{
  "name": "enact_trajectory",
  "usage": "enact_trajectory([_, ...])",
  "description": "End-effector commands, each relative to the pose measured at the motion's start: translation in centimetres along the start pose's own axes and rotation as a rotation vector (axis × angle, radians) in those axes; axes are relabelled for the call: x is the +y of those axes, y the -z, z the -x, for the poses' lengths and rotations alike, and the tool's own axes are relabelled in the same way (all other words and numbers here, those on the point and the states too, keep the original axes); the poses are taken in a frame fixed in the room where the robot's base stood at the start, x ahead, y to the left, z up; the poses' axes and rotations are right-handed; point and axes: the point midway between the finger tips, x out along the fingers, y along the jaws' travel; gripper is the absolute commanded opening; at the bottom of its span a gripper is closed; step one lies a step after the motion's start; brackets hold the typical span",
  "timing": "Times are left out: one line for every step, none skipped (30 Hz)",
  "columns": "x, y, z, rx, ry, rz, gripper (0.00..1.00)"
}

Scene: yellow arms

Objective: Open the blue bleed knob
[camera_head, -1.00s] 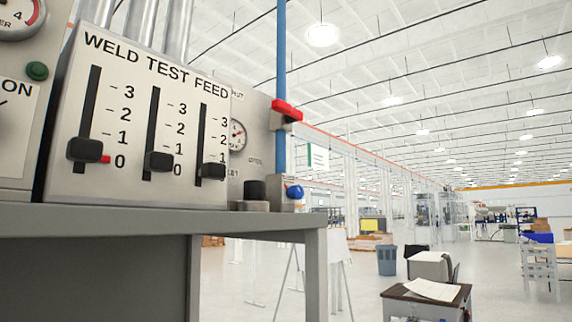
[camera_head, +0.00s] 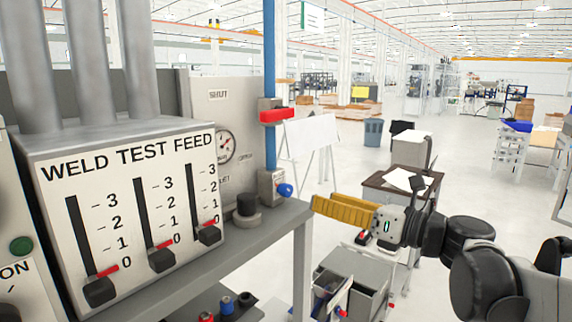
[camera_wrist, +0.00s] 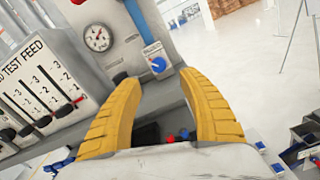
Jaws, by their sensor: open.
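The blue bleed knob (camera_head: 285,190) is a small round knob on a grey block at the foot of the blue pipe (camera_head: 270,90), near the right end of the bench. In the wrist view the knob (camera_wrist: 158,65) shows ahead, between and just beyond the yellow fingertips. My gripper (camera_head: 315,204) has yellow fingers, points left toward the knob and stands a short gap to its right. In the wrist view my gripper (camera_wrist: 157,80) is open with nothing between its fingers.
A red lever handle (camera_head: 277,116) sits on the pipe above the knob. A black knob (camera_head: 246,205) stands left of the block, and the weld test feed panel (camera_head: 130,210) is farther left. The bench edge (camera_head: 290,215) runs below. A grey drawer cart (camera_head: 350,280) stands under my arm.

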Motion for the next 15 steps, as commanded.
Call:
enact_trajectory([0.1, 0.0, -0.2, 0.01, -0.008, 0.009, 0.49])
enact_trajectory([0.1, 0.1, -0.5, 0.013, -0.011, 0.012, 0.49])
enact_trajectory([0.2, 0.2, -0.9, 0.014, -0.013, 0.013, 0.49])
enact_trajectory([0.2, 0.2, -1.3, 0.014, -0.013, 0.013, 0.49])
enact_trajectory([0.2, 0.2, -1.7, 0.014, -0.013, 0.013, 0.49])
enact_trajectory([0.3, 0.2, -2.4, 0.014, -0.014, 0.012, 0.49])
enact_trajectory([0.3, 0.2, -3.0, 0.014, -0.014, 0.012, 0.49])
enact_trajectory([0.3, 0.2, -3.7, 0.013, -0.014, 0.012, 0.49])
enact_trajectory([0.3, 0.1, -4.5, 0.013, -0.014, 0.011, 0.49])
enact_trajectory([0.3, 0.1, -5.2, 0.013, -0.014, 0.011, 0.49])
enact_trajectory([0.4, 0.2, -5.8, 0.013, -0.014, 0.011, 0.49])
enact_trajectory([0.3, 0.1, -6.6, 0.012, -0.014, 0.01, 0.49])
enact_trajectory([0.3, 0.1, -7.1, 0.012, -0.013, 0.01, 0.49])
enact_trajectory([0.3, 0.2, -7.7, 0.012, -0.013, 0.01, 0.49])
enact_trajectory([0.3, 0.2, -8.3, 0.012, -0.013, 0.01, 0.49])
